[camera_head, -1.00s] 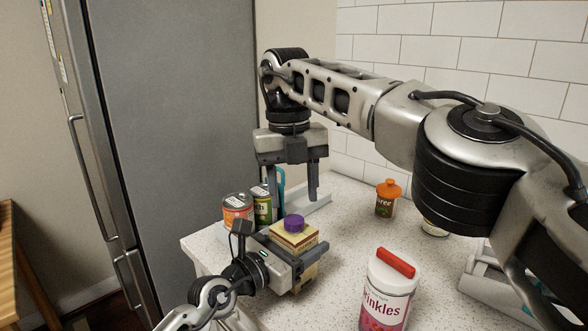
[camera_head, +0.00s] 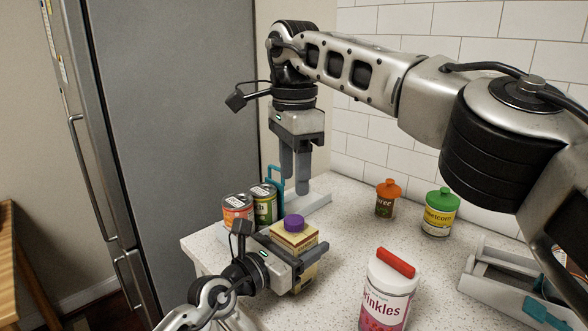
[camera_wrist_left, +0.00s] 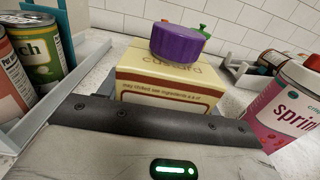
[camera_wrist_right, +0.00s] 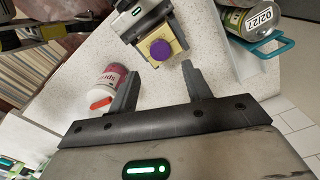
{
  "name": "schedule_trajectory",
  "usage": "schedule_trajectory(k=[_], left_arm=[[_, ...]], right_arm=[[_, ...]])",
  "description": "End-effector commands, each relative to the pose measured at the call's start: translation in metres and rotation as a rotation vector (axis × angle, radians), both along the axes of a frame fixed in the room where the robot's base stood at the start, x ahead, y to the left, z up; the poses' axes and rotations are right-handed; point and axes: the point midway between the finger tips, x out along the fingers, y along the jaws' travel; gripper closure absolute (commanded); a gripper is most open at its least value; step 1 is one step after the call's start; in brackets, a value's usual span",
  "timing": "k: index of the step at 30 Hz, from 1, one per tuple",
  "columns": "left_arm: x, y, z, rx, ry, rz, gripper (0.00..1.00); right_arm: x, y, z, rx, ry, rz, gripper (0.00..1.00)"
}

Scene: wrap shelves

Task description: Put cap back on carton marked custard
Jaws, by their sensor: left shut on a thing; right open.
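The custard carton (camera_head: 298,237) is a cream and yellow box standing upright at the counter's left side. Its printed name shows in the left wrist view (camera_wrist_left: 172,82). The purple cap (camera_head: 294,223) rests on top of the carton and looks slightly tilted in the left wrist view (camera_wrist_left: 178,44). My left gripper (camera_head: 293,252) is shut on the carton's sides. My right gripper (camera_head: 295,190) is open and empty, pointing down above and behind the carton. In the right wrist view, the cap (camera_wrist_right: 161,50) shows beyond its open fingers.
Two cans (camera_head: 238,208) (camera_head: 264,203) stand in a grey caddy with a teal handle (camera_head: 275,180) behind the carton. A red-lidded sprinkles jar (camera_head: 388,290) stands at front right. Orange-lidded (camera_head: 385,206) and green-lidded (camera_head: 439,217) jars are farther back. A second caddy (camera_head: 505,290) is at right.

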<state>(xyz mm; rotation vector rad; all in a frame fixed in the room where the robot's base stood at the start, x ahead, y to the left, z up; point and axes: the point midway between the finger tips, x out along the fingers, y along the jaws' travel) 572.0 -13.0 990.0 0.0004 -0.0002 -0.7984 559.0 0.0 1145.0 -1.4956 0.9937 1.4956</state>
Motion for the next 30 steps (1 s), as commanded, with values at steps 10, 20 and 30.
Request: schedule_trajectory(k=[10,20,30], left_arm=[[0.0,0.0,-0.001,0.001,0.001,-0.001,1.0],[0.0,0.0,-0.001,0.001,0.001,-0.001,1.0],[0.0,0.0,-0.001,0.001,0.001,-0.001,1.0]], right_arm=[[0.0,-0.001,-0.01,-0.001,0.001,-0.004,0.51],[0.0,-0.001,-0.059,-0.001,0.003,-0.004,0.51],[0.0,0.0,-0.081,0.0,-0.001,-0.005,0.51]])
